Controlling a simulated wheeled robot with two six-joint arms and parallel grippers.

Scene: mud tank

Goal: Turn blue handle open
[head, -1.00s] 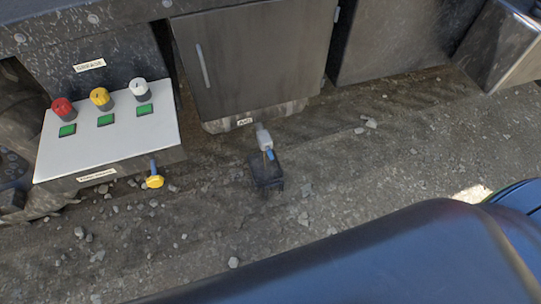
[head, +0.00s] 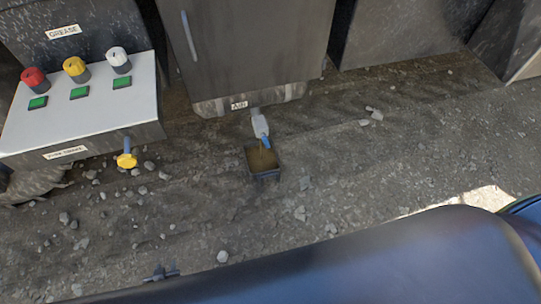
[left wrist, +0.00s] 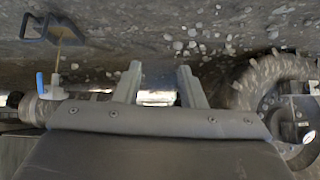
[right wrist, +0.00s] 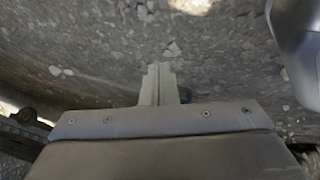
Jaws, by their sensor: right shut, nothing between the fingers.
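The blue handle (head: 266,142) sits on a pale grey valve (head: 260,125) under the "AIR" label at the foot of the dark cabinet. A thin brownish stream runs down from the valve to a small black tray (head: 276,174), whose inside looks brown. The left wrist view shows the blue handle (left wrist: 40,82) at the left edge and the tray (left wrist: 35,22) at top left. My left gripper (left wrist: 159,68) is open and empty, apart from the handle; only its dark tips (head: 162,271) show in the head view. My right gripper (right wrist: 158,66) is shut and empty over the ground.
A white panel (head: 120,105) with red, yellow and white knobs and green buttons stands at left. A yellow valve (head: 126,160) with a blue lever hangs below its front. Loose stones lie on the muddy ground.

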